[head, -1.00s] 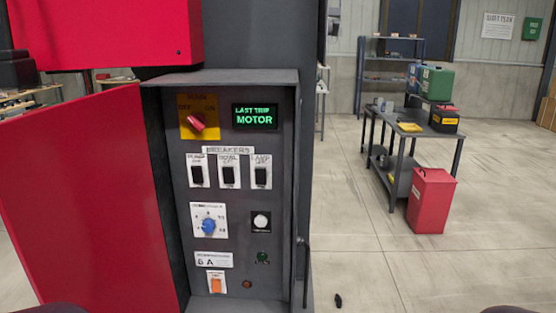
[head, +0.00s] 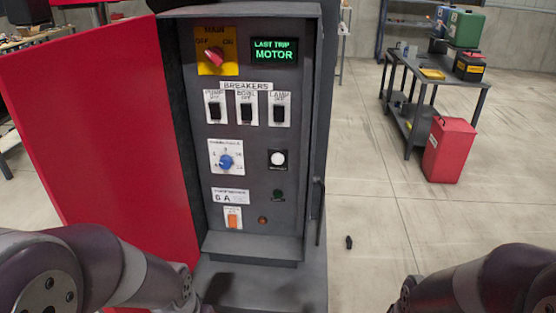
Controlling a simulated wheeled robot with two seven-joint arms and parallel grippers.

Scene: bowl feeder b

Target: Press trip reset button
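The open control panel (head: 260,185) stands ahead in a dark cabinet. A white round button (head: 278,159) on a black square plate sits at its right middle. A small dark green round part (head: 278,195) is below it, and a small orange-red round part (head: 262,220) lower still. An orange rocker (head: 233,219) is at the lower left. The labels beside these are too small to read, so I cannot tell which is the trip reset. The display (head: 274,52) reads LAST TRIP MOTOR.
The red door (head: 100,150) is swung open to the left. A red main switch (head: 214,57), three breakers (head: 246,111) and a blue dial (head: 225,161) share the panel. A red bin (head: 449,150) and a workbench (head: 445,80) stand right. Floor right of the cabinet is mostly clear.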

